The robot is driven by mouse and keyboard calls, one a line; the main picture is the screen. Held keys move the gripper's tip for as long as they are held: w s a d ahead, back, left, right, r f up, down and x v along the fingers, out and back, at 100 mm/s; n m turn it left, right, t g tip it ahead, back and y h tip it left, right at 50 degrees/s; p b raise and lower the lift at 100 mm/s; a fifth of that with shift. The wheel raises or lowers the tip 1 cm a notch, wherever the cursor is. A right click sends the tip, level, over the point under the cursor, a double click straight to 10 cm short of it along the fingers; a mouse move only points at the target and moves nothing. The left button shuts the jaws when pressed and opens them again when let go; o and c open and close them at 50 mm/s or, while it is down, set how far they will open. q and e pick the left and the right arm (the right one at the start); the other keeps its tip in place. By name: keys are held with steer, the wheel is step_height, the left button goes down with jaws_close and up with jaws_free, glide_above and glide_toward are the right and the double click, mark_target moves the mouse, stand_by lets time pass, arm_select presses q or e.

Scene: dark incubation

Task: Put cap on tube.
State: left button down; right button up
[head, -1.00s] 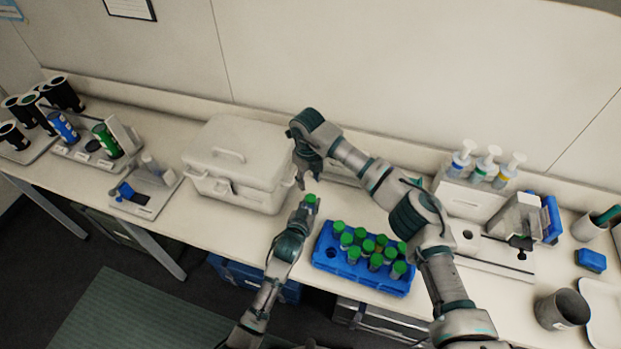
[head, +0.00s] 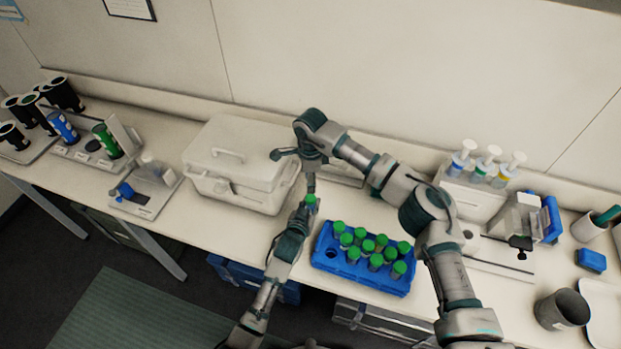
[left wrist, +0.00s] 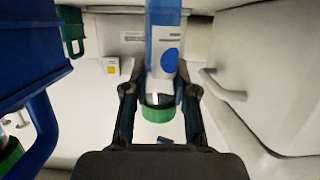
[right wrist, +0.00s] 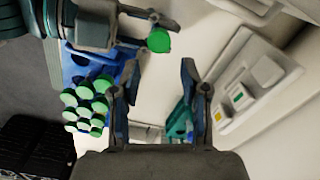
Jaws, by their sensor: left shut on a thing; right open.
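My left gripper (left wrist: 160,97) is shut on a tube (left wrist: 161,86) with a green cap (left wrist: 157,114) at its end. The cap also shows in the head view (head: 311,199) and in the right wrist view (right wrist: 158,40). I cannot tell how tightly the cap sits on the tube. My right gripper (head: 296,170) is close above the held tube, with its fingers spread.
A blue rack (head: 327,262) with several green-capped tubes stands right of my left gripper; one front-left hole is empty. A white lidded box (head: 237,160) stands behind and to the left. Pump bottles (head: 487,163) and a grey cup (head: 562,309) are at the right.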

mark_target(310, 197)
step_height(310, 197, down, 8)
steer(key=shift+r, duration=0.1)
stand_by(0.4)
jaws_close()
steer(key=m, duration=0.3)
steer(key=shift+m, duration=0.4)
steer(key=m, duration=0.4)
steer(key=shift+w+m, duration=0.1)
steer(key=shift+m, duration=0.2)
steer(key=shift+o, duration=1.4)
jaws_free()
